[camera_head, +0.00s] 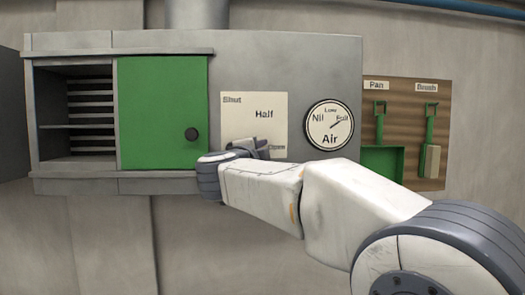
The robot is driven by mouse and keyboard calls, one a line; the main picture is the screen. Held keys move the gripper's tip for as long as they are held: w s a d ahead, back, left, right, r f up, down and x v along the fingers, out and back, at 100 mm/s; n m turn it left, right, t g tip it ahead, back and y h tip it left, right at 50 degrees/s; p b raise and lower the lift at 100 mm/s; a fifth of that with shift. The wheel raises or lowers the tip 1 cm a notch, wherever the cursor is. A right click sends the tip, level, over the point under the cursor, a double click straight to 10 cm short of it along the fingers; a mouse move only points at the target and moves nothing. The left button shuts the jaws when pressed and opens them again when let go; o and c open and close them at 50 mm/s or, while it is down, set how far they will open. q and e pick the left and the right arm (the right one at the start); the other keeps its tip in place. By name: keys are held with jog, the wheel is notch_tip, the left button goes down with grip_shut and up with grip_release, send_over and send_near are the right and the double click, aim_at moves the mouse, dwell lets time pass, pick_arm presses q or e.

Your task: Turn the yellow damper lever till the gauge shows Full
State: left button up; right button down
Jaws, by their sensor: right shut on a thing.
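The damper plate (240,112) is a cream panel on the grey cabinet, with "Shut" at upper left, "Half" in the middle and "Open" at lower right, partly covered. My right gripper (258,148) is shut at the plate's lower right part, by the "Open" mark. The yellow damper lever itself is hidden behind the gripper and wrist; no yellow shows. The round gauge (329,125) marked Nil, Low, Full and Air is right of the plate. Its needle points up and right, at the word Full. My left gripper is not in view.
A green sliding door (160,105) with a black knob is left of the plate. Left of it is an open slatted compartment (88,110). A wooden board (405,95) at right holds a green pan (382,160) and a brush (431,140).

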jog(key=c, duration=0.7)
grip_release()
jog(key=shift+f, duration=0.1)
jog(key=shift+c, duration=0.2)
jog(key=shift+s+a+f+b, duration=0.1)
jog(key=shift+s+a+b, duration=0.05)
jog(key=shift+s+b, duration=0.25)
jog(key=b+v, duration=0.3)
jog(key=v, duration=0.6)
jog(key=shift+s, duration=0.35)
